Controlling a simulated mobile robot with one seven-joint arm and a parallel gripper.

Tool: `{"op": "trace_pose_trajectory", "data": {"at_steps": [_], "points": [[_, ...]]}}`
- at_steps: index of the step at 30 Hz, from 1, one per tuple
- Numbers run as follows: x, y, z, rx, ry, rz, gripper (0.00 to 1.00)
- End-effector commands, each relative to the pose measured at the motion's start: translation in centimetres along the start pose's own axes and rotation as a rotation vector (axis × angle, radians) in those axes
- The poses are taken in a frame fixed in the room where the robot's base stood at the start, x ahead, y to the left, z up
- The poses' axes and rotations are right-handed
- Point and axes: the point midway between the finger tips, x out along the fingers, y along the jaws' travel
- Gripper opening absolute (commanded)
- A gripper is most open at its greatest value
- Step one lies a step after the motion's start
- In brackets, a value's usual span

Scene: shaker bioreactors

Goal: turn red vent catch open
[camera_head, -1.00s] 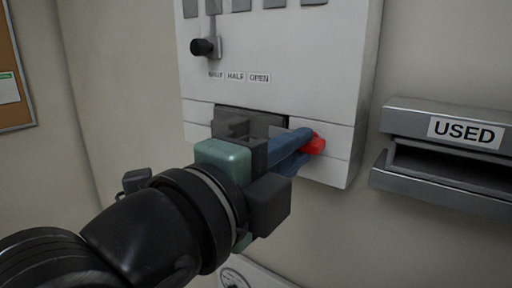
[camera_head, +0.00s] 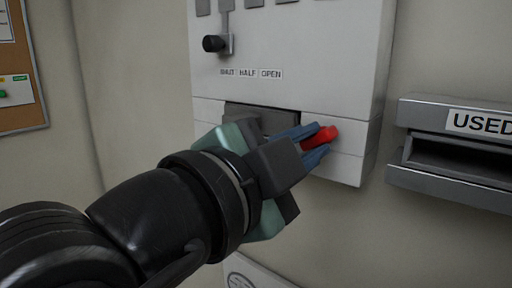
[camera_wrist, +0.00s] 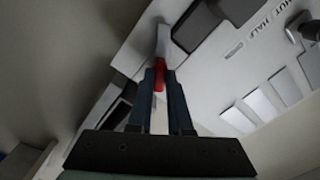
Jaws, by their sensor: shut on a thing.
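The red vent catch (camera_head: 321,138) is on the lower right front of the pale wall cabinet (camera_head: 300,60). It sits tilted, its right end higher than its left in the head view. My gripper (camera_head: 316,145) has its blue fingers on either side of the catch and is shut on it. In the wrist view the red catch (camera_wrist: 159,79) shows between the two fingers (camera_wrist: 160,95). The part of the catch between the fingers is partly hidden in the head view.
A dark recessed panel (camera_head: 262,120) lies left of the catch. A black knob (camera_head: 214,43) on a slider stands above, near labels SHUT, HALF and OPEN (camera_head: 251,73). A grey tray labelled USED (camera_head: 455,182) juts from the wall at right.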

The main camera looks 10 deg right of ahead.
Motion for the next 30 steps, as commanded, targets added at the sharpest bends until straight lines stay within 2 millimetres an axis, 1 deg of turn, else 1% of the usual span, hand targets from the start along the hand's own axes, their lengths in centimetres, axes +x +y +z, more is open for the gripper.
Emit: {"op": "trace_pose_trajectory", "data": {"at_steps": [18,24,30], "points": [[0.04,0.02,-0.10,-0.585,0.000,0.004,0.00],[0.02,-0.01,-0.09,-0.751,0.000,0.003,0.00],[0.01,-0.03,-0.09,-0.877,0.000,0.002,0.00]]}}
